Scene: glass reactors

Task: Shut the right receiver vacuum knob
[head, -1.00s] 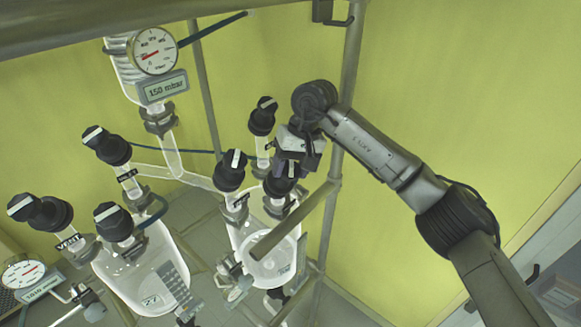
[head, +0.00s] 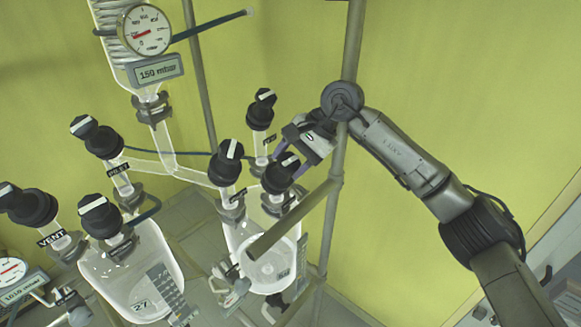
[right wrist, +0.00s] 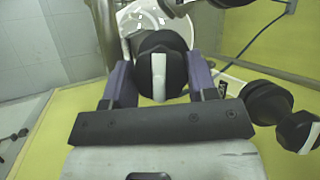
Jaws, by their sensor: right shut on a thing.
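The right receiver (head: 262,240) is a clear glass vessel right of centre in the head view. Several black knobs with white bars stand above it. My right gripper (head: 289,163) is shut on the right-hand one, the vacuum knob (head: 272,181). In the right wrist view the knob (right wrist: 160,66) sits between the two purple-grey fingers, one on each side. Its white bar runs up and down that picture, in line with the fingers. The label beneath this knob is hidden or unreadable. My left gripper is not in view.
Other knobs stand close by: one to the left (head: 231,160) and one behind (head: 261,108). A grey rail (head: 292,222) crosses in front of the receiver, and an upright pole (head: 335,195) stands beside my gripper. A left vessel (head: 125,275) and a 150 mbar gauge (head: 145,30) are further left.

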